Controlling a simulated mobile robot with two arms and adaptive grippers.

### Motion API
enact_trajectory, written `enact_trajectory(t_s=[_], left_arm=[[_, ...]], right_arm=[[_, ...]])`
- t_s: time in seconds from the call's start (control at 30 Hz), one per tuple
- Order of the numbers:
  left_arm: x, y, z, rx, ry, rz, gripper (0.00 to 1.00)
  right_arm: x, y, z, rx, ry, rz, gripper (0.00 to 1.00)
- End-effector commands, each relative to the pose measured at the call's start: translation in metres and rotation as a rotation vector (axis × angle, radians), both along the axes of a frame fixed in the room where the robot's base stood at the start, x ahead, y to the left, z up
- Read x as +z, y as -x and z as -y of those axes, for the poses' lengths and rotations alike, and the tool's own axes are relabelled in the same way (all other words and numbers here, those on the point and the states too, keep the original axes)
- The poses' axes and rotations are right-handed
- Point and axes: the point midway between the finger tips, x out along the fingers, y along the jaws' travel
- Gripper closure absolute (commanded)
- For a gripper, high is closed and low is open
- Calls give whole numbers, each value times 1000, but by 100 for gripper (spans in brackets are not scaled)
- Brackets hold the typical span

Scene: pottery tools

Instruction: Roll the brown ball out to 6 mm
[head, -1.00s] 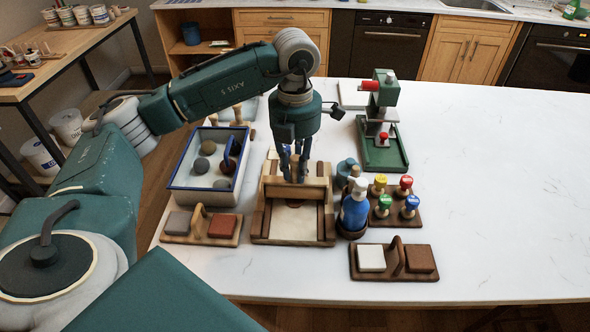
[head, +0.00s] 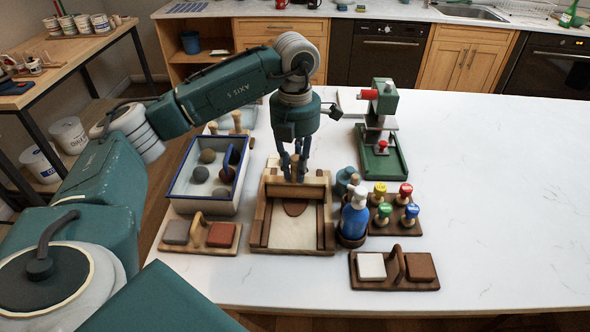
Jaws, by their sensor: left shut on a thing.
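The brown clay (head: 295,208) lies on the pale bed of the wooden rolling board (head: 292,236). Its near part shows as a flat, rounded piece sticking out from under the wooden roller carriage (head: 312,187); the rest is hidden. The carriage lies across the far part of the board. My left gripper (head: 296,176) points down over the carriage and is shut on its handle, which is mostly hidden by the fingers. The clay's thickness cannot be read. My right gripper is not in view.
A blue-rimmed tray (head: 180,192) with several clay balls stands left of the board. A blue bottle (head: 354,218) and colored stamps (head: 405,190) stand close on the right. Two-block holders (head: 200,246) (head: 395,285) lie in front. The green press (head: 383,120) is behind; the table's right side is clear.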

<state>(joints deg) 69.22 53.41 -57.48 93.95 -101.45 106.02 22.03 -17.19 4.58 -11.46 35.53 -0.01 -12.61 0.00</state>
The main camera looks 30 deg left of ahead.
Motion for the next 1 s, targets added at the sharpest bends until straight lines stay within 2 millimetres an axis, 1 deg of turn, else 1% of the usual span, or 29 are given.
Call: enact_trajectory(t_s=[0.03,0.3,0.57,0.67,1.0], left_arm=[[-4,2,0,-1,-2,-8,100],[-4,-3,-3,-1,-2,-8,100],[-3,-3,-3,-1,-2,-8,100],[3,-3,-3,-1,-3,-7,100],[40,-4,-3,-1,0,-1,100]], right_arm=[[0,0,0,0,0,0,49],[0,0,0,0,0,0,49],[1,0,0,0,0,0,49],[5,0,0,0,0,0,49],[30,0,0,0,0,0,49]])
